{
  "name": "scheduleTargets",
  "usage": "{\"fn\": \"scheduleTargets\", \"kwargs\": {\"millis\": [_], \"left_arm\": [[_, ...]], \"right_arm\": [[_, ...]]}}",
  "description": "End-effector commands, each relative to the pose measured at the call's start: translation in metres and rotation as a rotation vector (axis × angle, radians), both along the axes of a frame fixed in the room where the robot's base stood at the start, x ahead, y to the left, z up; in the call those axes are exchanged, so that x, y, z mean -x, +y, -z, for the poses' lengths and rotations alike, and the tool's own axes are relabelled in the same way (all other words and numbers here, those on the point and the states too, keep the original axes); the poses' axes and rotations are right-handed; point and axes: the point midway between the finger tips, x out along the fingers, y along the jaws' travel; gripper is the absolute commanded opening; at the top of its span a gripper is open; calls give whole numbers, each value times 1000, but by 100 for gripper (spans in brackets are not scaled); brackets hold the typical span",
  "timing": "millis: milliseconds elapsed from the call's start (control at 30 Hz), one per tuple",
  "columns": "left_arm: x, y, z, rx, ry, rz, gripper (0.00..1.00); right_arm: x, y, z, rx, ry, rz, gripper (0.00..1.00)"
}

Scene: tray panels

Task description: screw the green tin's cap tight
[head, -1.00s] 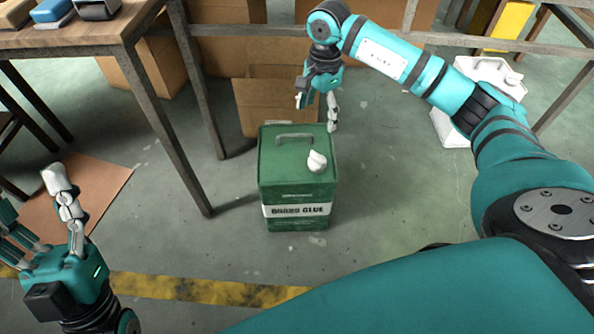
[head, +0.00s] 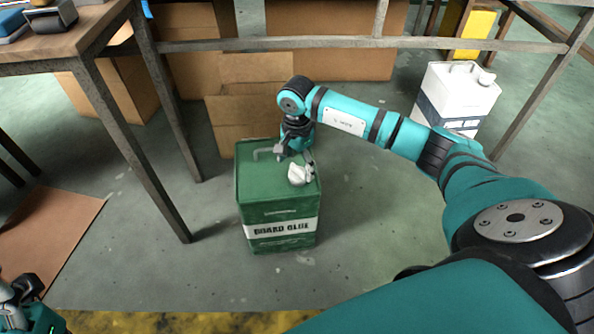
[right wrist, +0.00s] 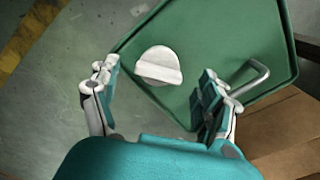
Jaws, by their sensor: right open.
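The green tin (head: 277,215), labelled "BOARD GLUE", stands upright on the floor. Its white cap (head: 297,175) sits on the top near the front right corner; I cannot tell how tight it is. In the right wrist view the cap (right wrist: 160,66) shows as a round disc with a raised grip, on the green top (right wrist: 215,40). My right gripper (head: 297,166) is open just over the cap. In the right wrist view its fingers (right wrist: 157,76) stand apart on either side of the cap, with gaps. My left gripper (head: 28,300) is at the bottom left corner, partly cut off.
A folded metal handle (right wrist: 250,80) is on the tin's top, beside one right finger. Cardboard boxes (head: 245,125) stand behind the tin. A wooden table (head: 60,40) is at the left, its leg near the tin. A white jug (head: 460,90) stands at the right.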

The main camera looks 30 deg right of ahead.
Motion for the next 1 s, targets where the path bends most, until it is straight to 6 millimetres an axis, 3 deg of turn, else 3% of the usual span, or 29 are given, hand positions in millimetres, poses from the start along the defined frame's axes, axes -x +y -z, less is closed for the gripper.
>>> {"fn": "scheduleTargets", "kwargs": {"millis": [133,467,900,1000], "left_arm": [[-1,0,-1,-1,-16,-1,67],[-2,-1,-3,-2,-20,-1,67],[-1,-1,-3,-2,-20,-1,67],[-2,-1,-3,-2,-21,-1,67]], "right_arm": [[0,0,13,-1,0,0,79],[0,0,15,0,0,0,79],[0,0,15,0,0,0,23],[0,0,15,0,0,2,22]]}}
